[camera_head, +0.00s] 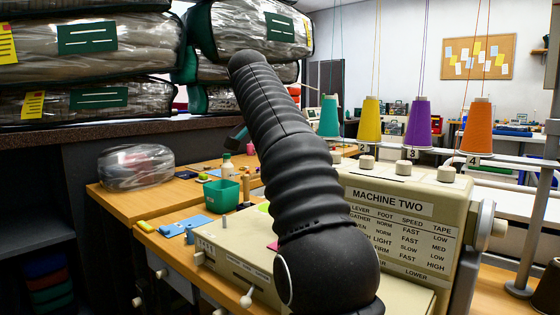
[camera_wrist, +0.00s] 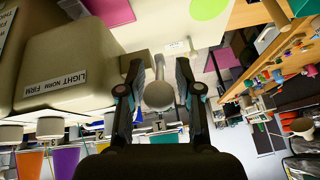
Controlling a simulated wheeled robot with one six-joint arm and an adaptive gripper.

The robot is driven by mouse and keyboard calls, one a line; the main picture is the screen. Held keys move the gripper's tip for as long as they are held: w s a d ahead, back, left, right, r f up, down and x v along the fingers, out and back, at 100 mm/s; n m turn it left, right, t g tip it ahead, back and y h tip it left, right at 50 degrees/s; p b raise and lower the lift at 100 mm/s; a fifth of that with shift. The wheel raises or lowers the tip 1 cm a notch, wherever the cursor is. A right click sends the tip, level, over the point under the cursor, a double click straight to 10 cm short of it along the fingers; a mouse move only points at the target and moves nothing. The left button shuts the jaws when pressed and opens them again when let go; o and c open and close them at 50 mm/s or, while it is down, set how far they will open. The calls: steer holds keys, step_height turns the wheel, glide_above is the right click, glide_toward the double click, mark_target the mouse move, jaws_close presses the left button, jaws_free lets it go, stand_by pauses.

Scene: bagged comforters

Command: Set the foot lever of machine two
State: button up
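Machine two (camera_head: 390,197) is a cream sewing machine with a printed settings chart (camera_head: 388,230), partly hidden by my arm. In the wrist view, a label reading LIGHT NORM FIRM (camera_wrist: 55,87) is on a cream housing (camera_wrist: 75,75). Beside it, a pale lever with a round knob (camera_wrist: 158,95) sticks out towards my gripper. My gripper (camera_wrist: 159,72) is open, with one finger on each side of the knob. A narrow gap seems to show at the right finger; contact on the left cannot be told. The gripper is hidden in the head view.
A white-knobbed lever (camera_head: 247,298) shows at the machine base. A green tub (camera_head: 223,195) and a bagged bundle (camera_head: 136,167) sit on the left table. Bagged comforters (camera_head: 85,45) are stacked upper left.

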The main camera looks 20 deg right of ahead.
steer(key=shift+v, duration=1.6)
steer(key=s+a, duration=0.7)
steer(key=a, duration=0.2)
steer(key=shift+a, duration=0.3)
steer(key=shift+s+f, duration=0.1)
